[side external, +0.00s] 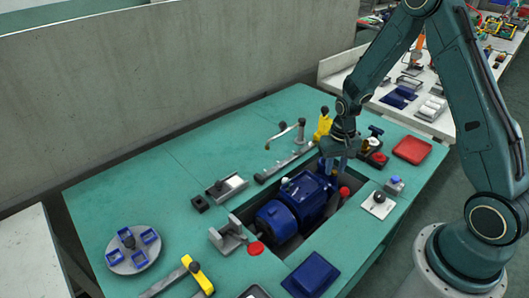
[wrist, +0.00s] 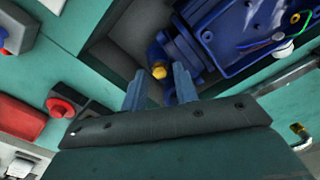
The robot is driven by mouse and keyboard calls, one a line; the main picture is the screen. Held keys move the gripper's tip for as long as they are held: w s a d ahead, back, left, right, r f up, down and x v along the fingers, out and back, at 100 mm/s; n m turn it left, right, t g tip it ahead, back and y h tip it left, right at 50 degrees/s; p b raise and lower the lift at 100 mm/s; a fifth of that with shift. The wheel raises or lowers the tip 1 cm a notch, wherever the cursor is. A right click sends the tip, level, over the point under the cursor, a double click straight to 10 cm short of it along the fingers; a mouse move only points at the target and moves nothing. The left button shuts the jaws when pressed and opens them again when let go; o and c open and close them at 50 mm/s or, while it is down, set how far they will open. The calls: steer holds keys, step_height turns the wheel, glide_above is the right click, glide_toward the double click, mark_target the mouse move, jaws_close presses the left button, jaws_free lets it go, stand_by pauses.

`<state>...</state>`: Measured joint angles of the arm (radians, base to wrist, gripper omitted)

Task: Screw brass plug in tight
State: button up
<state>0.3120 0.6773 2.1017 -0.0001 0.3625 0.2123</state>
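The brass plug (wrist: 159,72) shows in the wrist view as a small yellow hex head on the blue pump's (wrist: 185,45) curved pipe end. It appears between my two fingertips and a little beyond them. My gripper (wrist: 159,85) is open, its two grey-blue fingers apart with nothing held between them. How deep the plug sits cannot be told. In the side view the blue pump (side external: 276,218) lies in a recess of the green bench, and my gripper (side external: 333,168) points down over its far right end. The plug cannot be made out there.
A red button (wrist: 60,108) and a red tray (wrist: 20,118) are left of the gripper in the wrist view. The recess wall (wrist: 110,60) is close by. In the side view, a yellow-handled tool (side external: 323,124) and a black-knobbed plate (side external: 378,203) stand near the gripper.

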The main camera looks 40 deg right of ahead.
steer(key=shift+r, duration=2.2)
steer(key=n, duration=0.3)
steer(key=r+n, duration=0.1)
steer(key=n, duration=0.2)
steer(key=shift+r, duration=0.15)
steer(key=n, duration=0.3)
steer(key=r+n, duration=0.1)
steer(key=n, duration=0.2)
steer(key=shift+f, duration=0.1)
steer(key=shift+f, duration=3.35)
